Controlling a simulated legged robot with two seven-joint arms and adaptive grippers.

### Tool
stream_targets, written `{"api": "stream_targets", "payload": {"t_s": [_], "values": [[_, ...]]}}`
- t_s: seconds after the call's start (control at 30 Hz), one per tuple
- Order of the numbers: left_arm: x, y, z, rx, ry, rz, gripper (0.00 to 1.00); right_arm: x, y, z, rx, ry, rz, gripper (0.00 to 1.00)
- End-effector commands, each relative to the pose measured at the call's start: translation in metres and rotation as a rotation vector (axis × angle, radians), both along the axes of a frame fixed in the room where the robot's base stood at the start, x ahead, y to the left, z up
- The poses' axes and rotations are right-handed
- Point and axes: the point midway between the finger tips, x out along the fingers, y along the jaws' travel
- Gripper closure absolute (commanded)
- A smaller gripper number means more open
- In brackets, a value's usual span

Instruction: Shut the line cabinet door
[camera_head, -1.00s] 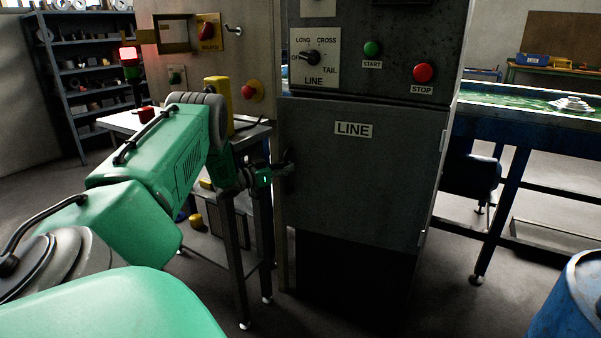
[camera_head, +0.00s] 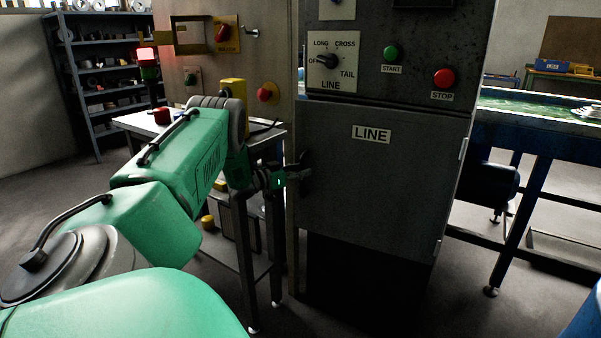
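The line cabinet door (camera_head: 385,185) is a dark grey panel with a white LINE label, below the control panel. Hinges show on its right edge. It looks nearly flush with the cabinet; I cannot tell whether a small gap remains at its left edge. My green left arm reaches in from the left. My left gripper (camera_head: 300,177) is at the dark handle on the door's left edge, touching or very close to it. Its fingers are small and dark against the door, so their opening is unclear. My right gripper is not in view.
Above the door are a LINE selector knob (camera_head: 327,61), a green START button (camera_head: 391,52) and a red STOP button (camera_head: 444,77). A metal table (camera_head: 130,122) stands left of the cabinet. A blue-framed conveyor (camera_head: 545,135) stands at right. Shelves (camera_head: 100,75) stand back left.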

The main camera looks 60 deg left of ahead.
Motion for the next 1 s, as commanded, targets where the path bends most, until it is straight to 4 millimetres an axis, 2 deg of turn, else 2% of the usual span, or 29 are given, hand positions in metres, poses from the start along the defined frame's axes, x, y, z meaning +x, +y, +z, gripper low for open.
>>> {"api": "stream_targets", "payload": {"t_s": [0.17, 0.6, 0.8, 1.0], "values": [[-0.015, 0.000, 0.001, 0.000, -0.001, 0.000, 0.66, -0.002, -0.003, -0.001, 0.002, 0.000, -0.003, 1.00], [-0.102, 0.007, -0.007, -0.008, 0.002, 0.004, 0.66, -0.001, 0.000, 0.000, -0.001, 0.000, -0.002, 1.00], [-0.119, 0.006, -0.005, -0.005, 0.001, 0.003, 0.66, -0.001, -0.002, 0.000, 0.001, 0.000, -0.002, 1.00], [-0.121, 0.006, -0.005, -0.004, 0.001, 0.003, 0.66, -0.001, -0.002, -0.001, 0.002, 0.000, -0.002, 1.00]]}}
